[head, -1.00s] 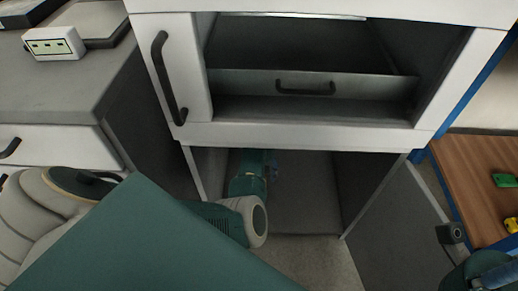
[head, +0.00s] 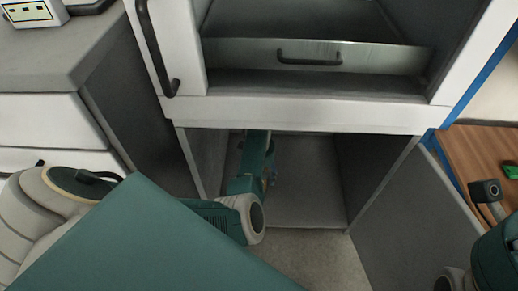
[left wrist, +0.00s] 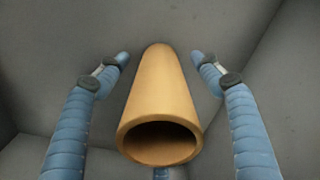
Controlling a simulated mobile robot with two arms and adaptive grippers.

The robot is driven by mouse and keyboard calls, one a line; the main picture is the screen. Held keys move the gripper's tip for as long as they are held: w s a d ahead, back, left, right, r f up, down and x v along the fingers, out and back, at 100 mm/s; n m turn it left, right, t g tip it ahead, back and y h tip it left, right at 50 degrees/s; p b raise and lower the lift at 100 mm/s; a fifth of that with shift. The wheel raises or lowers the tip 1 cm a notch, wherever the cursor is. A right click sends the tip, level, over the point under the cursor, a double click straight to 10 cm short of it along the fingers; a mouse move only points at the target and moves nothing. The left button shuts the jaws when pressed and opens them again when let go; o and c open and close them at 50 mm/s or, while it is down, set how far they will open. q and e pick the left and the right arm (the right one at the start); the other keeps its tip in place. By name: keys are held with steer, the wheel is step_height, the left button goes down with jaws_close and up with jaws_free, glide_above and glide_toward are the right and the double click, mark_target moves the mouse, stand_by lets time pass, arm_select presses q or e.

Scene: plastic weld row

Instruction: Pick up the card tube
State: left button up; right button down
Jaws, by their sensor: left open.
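The card tube (left wrist: 160,100) is a plain tan hollow cylinder. In the left wrist view it lies lengthwise away from the camera, its open end facing me, on a grey surface. My left gripper (left wrist: 159,57) is open, with blue ribbed fingers on both sides of the tube and a gap on each side. In the head view my left arm reaches into the lower compartment (head: 310,205) of the white cabinet. The tube is not visible in the head view. My right gripper is not clearly in view; only part of my right arm shows at lower right.
The white cabinet (head: 300,112) has an open upper bay with a grey drawer (head: 390,58) above the compartment. A grey door panel (head: 415,215) stands open on the right. A grey-topped drawer unit (head: 45,58) is on the left, a wooden surface (head: 488,150) on the right.

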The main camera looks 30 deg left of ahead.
arm_select(q)
steer(key=shift+f+b, duration=0.35)
steer(key=shift+f, duration=0.6)
steer(key=c, duration=1.3)
